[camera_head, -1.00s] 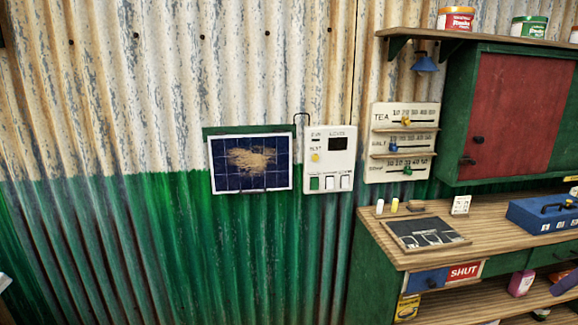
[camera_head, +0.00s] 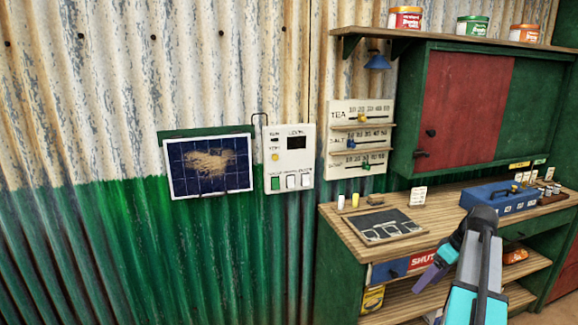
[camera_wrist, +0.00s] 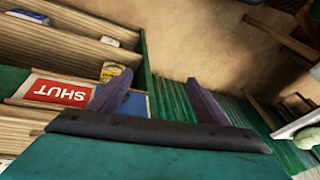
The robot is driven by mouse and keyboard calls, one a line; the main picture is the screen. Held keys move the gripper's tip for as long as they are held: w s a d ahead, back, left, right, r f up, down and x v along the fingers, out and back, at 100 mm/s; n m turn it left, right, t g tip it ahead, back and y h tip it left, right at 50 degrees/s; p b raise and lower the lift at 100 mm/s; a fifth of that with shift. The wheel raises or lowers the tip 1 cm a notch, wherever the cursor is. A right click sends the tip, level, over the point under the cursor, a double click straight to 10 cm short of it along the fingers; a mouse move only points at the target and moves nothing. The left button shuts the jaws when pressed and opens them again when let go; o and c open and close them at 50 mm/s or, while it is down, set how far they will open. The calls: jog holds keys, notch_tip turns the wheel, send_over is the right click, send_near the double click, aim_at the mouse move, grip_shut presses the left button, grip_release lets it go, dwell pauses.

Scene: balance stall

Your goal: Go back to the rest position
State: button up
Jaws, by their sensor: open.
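My gripper (camera_head: 428,281) is low at the right in the head view, in front of the counter's drawer side. Its purple fingers also show in the wrist view (camera_wrist: 155,97), spread apart with nothing held between them. My teal and black arm hides part of the counter and of the red SHUT sign (camera_head: 422,260). The sign appears upside down at the left of the wrist view (camera_wrist: 60,92).
The wooden counter (camera_head: 340,232) holds a dark slate board (camera_head: 384,226) and a blue box (camera_head: 487,196). A red and green cupboard (camera_head: 460,100) hangs above. A solar panel (camera_head: 190,185) and white control box (camera_head: 290,165) are on the corrugated wall.

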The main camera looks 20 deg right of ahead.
jog(key=w+a+f+n+g+y, duration=0.1)
jog(key=w+a+f+g, duration=0.1)
jog(key=a+f, duration=0.9)
jog(key=w+a+f+n+g+y, duration=0.1)
jog(key=w+a+f+n+g, duration=0.1)
jog(key=a+f, duration=0.9)
jog(key=s+a+f+g+h, duration=0.1)
jog(key=s+a+f+g, duration=0.1)
jog(key=s+a+f, duration=0.35)
jog(key=s+a+f+g, duration=0.1)
jog(key=s+a+f, duration=0.1)
jog(key=a+f, duration=0.65)
jog(key=s+a+f+m+h, duration=0.2)
jog(key=s+f, duration=0.4)
jog(key=s, duration=0.3)
jog(key=s+a+f+m+g+h, duration=0.1)
jog(key=s+a+f+m, duration=0.3)
jog(key=s, duration=0.5)
notch_tip(320, 180, down, 3)
jog(key=shift+s+a+r+h, duration=0.1)
jog(key=shift+s+a+h, duration=0.1)
jog(key=shift+a+h, duration=0.6)
jog(key=shift+a, duration=0.2)
